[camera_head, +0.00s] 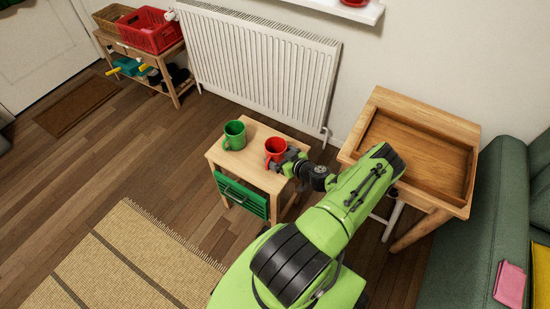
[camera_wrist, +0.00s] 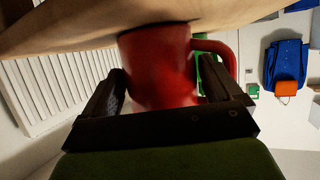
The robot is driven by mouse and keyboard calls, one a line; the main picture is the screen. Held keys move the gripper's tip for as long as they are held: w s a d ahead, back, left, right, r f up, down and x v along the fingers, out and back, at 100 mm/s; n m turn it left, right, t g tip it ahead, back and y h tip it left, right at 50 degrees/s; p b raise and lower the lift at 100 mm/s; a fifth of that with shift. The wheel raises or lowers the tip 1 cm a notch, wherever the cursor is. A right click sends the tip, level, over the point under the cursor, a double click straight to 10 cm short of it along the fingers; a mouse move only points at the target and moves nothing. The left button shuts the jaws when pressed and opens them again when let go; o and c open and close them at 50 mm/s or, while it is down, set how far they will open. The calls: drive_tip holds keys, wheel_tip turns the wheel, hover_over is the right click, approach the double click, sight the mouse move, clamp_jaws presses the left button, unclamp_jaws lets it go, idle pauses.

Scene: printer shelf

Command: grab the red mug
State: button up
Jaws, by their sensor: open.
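The red mug (camera_head: 275,147) stands upright on a small light-wood table (camera_head: 259,172), near its right side. My gripper (camera_head: 288,160) is at the mug's right side, low over the tabletop. In the wrist view, which is turned over, the red mug (camera_wrist: 160,52) lies between the two open fingers (camera_wrist: 162,72), with its handle to the right. The right finger is close to the mug. I cannot tell whether either finger touches it.
A green mug (camera_head: 235,136) stands left of the red one; part of it shows behind the red mug in the wrist view (camera_wrist: 208,68). A wooden tray-topped table (camera_head: 430,150) stands right, a radiator (camera_head: 260,68) behind.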

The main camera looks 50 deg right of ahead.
drive_tip(key=shift+x, duration=1.1)
drive_tip(key=c, duration=0.9)
